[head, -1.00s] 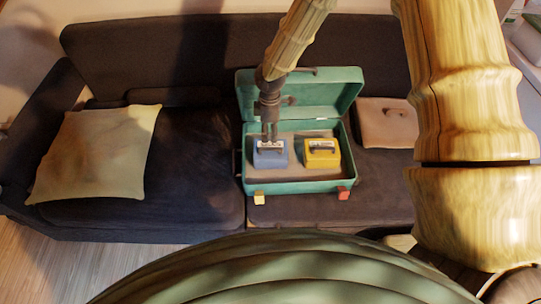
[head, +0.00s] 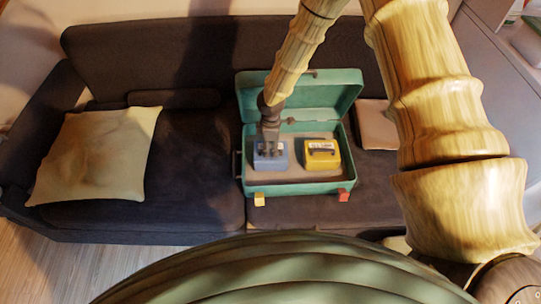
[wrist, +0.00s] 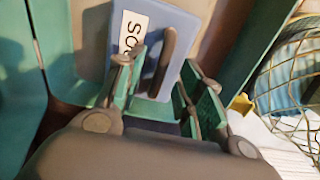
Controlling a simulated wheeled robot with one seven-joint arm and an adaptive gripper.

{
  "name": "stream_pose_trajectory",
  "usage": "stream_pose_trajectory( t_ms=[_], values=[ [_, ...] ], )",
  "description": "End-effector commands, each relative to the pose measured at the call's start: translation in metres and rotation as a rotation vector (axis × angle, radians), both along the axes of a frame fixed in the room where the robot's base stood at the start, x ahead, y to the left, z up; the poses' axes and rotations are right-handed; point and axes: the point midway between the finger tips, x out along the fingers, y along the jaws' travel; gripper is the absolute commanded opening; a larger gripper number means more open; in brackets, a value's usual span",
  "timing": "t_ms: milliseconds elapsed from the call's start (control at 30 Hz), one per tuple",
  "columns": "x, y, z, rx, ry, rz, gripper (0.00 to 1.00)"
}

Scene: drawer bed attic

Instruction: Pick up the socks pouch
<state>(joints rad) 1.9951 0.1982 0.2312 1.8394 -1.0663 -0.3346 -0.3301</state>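The socks pouch (head: 268,162) is a blue block-like pouch in the left half of an open green suitcase (head: 300,188). In the wrist view the pouch (wrist: 188,12) shows a white label with the letters "SO" readable, and a dark upright handle (wrist: 162,62). My gripper (head: 270,150) is over the pouch, pointing down. In the wrist view my gripper (wrist: 163,78) is open, with one finger on each side of the handle. I see gaps between the fingers and the handle. In the head view the gripper hides part of the pouch's top.
A yellow pouch (head: 322,160) lies to the right in the same suitcase. The raised lid (head: 335,92) stands behind. The suitcase rests on a dark sofa (head: 195,180), with a pale cushion (head: 95,155) at left and a tan item (head: 376,128) at right.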

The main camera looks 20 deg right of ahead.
Motion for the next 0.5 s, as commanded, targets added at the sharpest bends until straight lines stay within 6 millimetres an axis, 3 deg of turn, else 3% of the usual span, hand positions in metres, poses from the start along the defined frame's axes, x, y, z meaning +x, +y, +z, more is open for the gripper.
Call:
stream_pose_trajectory(
  t_ms=[200,433,500],
  values=[
    [0.0,0.0001,-0.0143,-0.001,0.0,-0.001,0.37],
    [0.0,0.0001,-0.0149,0.0,0.0,0.0,0.37],
    [0.0,0.0001,-0.0148,0.0,0.0,0.0,0.26]
  ],
)
